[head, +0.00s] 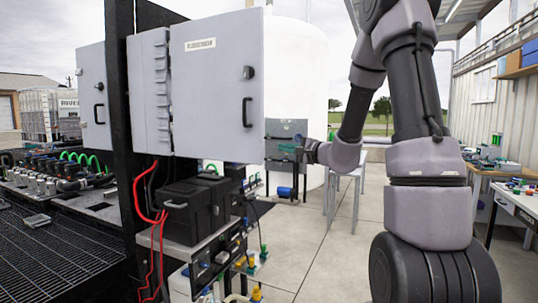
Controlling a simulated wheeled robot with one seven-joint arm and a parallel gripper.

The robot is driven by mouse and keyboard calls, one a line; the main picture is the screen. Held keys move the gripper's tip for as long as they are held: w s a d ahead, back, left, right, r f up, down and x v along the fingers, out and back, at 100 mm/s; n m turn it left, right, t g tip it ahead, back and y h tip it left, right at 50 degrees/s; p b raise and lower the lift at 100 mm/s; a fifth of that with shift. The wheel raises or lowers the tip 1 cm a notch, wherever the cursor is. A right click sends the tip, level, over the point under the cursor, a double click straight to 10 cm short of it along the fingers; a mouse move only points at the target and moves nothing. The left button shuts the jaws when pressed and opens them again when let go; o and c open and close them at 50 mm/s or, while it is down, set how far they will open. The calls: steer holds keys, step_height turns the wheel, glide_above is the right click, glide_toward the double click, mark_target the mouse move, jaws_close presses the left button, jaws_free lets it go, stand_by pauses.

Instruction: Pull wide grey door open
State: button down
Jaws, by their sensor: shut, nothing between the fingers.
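The wide grey door (216,90) is a flat, light grey panel in the left-centre of the head view. It has a white label at its top, a round black latch and a black upright handle (247,112) near its right edge. No open gap shows around it. My gripper (301,150) is small and dark at the end of my arm, right of the door and slightly below handle height. It looks shut and empty, and apart from the handle. Its fingertips are hard to make out against the background.
A black post (120,130) stands left of the door. A black case (186,208) with red cables sits below it. A smaller grey cabinet (94,97) is farther left. A white tank (300,60) stands behind.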

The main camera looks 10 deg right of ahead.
step_height(320, 180, down, 3)
steer(key=d+n, duration=0.3)
steer(key=a+x, duration=0.1)
steer(key=x, duration=0.9)
steer(key=shift+g+y, duration=0.3)
steer(key=shift+y, duration=0.1)
steer(key=shift+s+a, duration=0.35)
steer(key=shift+s, duration=0.3)
steer(key=shift+s+a, duration=0.35)
steer(key=shift+s, duration=0.25)
steer(key=shift+s+a, duration=0.35)
steer(key=shift+s, duration=0.3)
